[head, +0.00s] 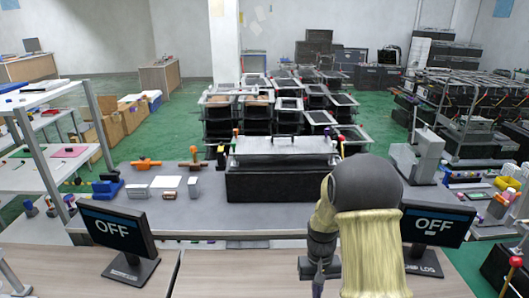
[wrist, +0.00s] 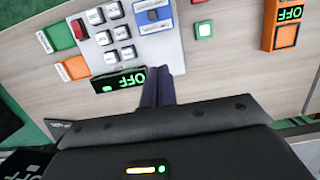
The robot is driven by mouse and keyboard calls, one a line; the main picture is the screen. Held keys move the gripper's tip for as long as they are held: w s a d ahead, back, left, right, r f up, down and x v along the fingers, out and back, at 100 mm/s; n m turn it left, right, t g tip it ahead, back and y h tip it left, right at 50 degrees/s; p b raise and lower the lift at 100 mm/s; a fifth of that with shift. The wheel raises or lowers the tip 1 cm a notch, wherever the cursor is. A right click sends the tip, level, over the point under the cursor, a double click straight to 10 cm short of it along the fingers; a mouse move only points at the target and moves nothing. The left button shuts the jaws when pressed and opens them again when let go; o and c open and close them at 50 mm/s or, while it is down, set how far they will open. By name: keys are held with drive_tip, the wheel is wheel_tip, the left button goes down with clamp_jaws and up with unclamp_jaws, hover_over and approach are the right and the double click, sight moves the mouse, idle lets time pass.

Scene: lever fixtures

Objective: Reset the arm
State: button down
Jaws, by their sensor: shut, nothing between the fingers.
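My arm (head: 372,220) shows in the head view, right of the middle, raised in front of the grey table. It has a dark rounded joint and a pale yellow cover. In the wrist view my gripper (wrist: 159,88) points at a control panel, its two dark fingers together with nothing between them. The fingertips overlap the panel's lower edge in the picture; I cannot tell whether they touch it.
The panel (wrist: 130,55) carries several white keys, a blue block (wrist: 155,14) and a green "OFF" display (wrist: 118,80). Two "OFF" monitors (head: 118,228) (head: 436,224) stand near the black case (head: 282,182).

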drive_tip(key=s+r+t, duration=0.4)
drive_tip(key=s+r, duration=0.7)
drive_tip(key=s, duration=0.1)
drive_tip(key=shift+s+a+r+t, duration=0.2)
drive_tip(key=shift+s+a+t, duration=0.1)
drive_tip(key=shift+s+a, duration=0.05)
drive_tip(key=shift+a, duration=0.1)
idle(0.8)
